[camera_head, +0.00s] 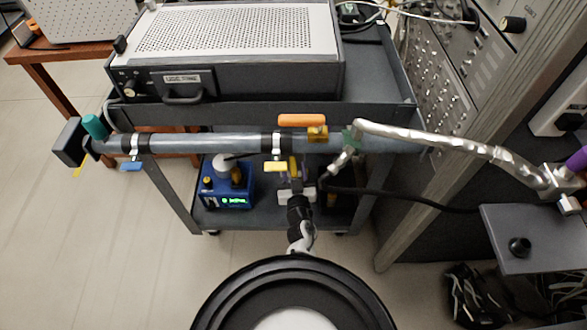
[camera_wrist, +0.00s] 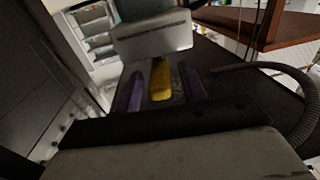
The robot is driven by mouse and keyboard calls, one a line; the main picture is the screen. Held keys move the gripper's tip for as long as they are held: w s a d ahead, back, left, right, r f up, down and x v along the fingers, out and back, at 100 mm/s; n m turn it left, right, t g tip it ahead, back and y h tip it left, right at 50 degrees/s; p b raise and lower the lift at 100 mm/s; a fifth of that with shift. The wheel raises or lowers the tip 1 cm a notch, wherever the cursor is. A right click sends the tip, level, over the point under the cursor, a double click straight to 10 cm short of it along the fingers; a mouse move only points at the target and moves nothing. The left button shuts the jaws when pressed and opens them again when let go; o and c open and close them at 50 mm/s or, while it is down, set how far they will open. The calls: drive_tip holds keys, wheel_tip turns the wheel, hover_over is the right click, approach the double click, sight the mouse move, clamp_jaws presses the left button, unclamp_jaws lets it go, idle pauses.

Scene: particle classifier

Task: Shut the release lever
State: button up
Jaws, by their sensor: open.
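A grey horizontal pipe (camera_head: 205,143) carries several coloured handles. An orange lever (camera_head: 302,120) lies level on top, by a brass valve body (camera_head: 318,134). A yellow lever (camera_head: 275,166) and a blue lever (camera_head: 131,166) hang below clamps on the pipe. I cannot tell for certain which of them is the release lever. My gripper (camera_head: 297,184) is below the pipe, just right of the yellow lever. In the wrist view, my gripper (camera_wrist: 163,92) is open, with a yellow bar (camera_wrist: 160,80) between its dark purple fingers. Whether they touch it cannot be seen.
A dark cart (camera_head: 378,92) stands behind the pipe with a grey instrument (camera_head: 225,50) on top. A blue pump (camera_head: 228,186) sits on its lower shelf. A silver hose (camera_head: 445,140) runs right from the pipe. The floor at left is clear.

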clamp_jaws()
drive_tip(key=shift+r+p, duration=0.15)
drive_tip(key=shift+p, duration=0.25)
drive_tip(key=y+p, duration=0.1)
drive_tip(key=n+y+p, duration=0.1)
drive_tip(key=p, duration=0.1)
drive_tip(key=shift+w+d+r, duration=0.1)
drive_tip(key=shift+d+r, duration=0.1)
drive_tip(key=shift+r, duration=0.05)
drive_tip(key=d+n+g+y, duration=0.1)
drive_tip(key=n+g+y, duration=0.1)
drive_tip(key=y, duration=0.1)
drive_tip(key=w+n+g+y, duration=0.1)
drive_tip(key=n+g+y, duration=0.1)
drive_tip(key=n+y, duration=0.1)
drive_tip(key=d+f+n+g+y, duration=0.1)
drive_tip(key=n+g+y, duration=0.1)
drive_tip(key=n+y, duration=0.1)
drive_tip(key=shift+w+d+g+y+p, duration=0.3)
drive_tip(key=shift+y+p, duration=0.1)
drive_tip(key=shift+y, duration=0.2)
drive_tip(key=shift+r, duration=0.15)
